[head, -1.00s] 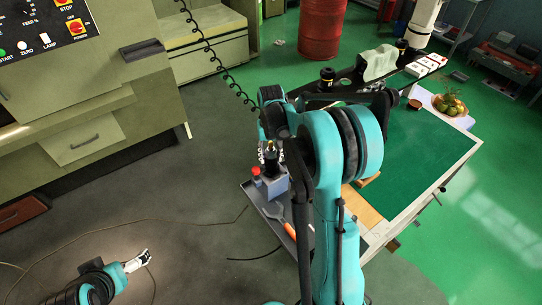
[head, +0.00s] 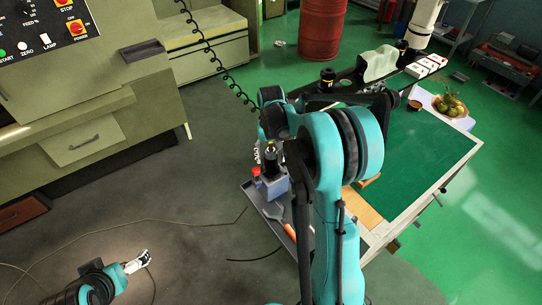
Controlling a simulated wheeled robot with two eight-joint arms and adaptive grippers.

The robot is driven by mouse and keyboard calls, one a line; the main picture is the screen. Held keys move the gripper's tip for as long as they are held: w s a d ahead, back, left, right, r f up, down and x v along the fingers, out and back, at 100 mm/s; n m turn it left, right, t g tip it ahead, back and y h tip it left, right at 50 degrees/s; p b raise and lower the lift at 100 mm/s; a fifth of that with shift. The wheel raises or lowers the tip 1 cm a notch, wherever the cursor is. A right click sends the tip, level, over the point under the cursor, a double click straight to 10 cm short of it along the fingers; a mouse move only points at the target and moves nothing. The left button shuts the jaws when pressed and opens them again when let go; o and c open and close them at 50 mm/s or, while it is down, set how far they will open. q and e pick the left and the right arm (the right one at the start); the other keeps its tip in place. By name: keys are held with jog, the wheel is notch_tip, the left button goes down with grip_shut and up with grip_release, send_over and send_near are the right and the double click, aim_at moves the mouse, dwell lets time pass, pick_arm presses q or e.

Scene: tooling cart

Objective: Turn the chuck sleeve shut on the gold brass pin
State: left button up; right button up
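The dark chuck (head: 271,158) stands upright on a grey-blue block (head: 274,186) in the grey tray. A small pale or gold spot shows at its top; the brass pin is too small to make out clearly. My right gripper (head: 262,152) is at the chuck from above, with pale finger parts beside its left side. My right arm's dark links hide much of that gripper, so its opening and any contact do not show. My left gripper (head: 137,262) is far off at the lower left, over the floor, with nothing seen in it.
A red-capped item (head: 256,174) stands beside the block. An orange-handled tool lies in the grey tray (head: 250,193). A green machine (head: 90,110) stands at left.

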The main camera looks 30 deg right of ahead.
notch_tip(320, 180, up, 12)
dwell(0.6)
jog(key=s+a+f+n+t+b, duration=0.2)
jog(key=s+a+f+b, duration=0.3)
jog(key=s, duration=0.4)
jog(key=s+a+f+n+t+b, duration=0.3)
jog(key=s+a+f+t+b, duration=0.2)
jog(key=s+a+f, duration=0.2)
jog(key=s+a, duration=0.2)
jog(key=a, duration=0.1)
jog(key=shift+s+a, duration=0.2)
jog(key=shift+s, duration=0.2)
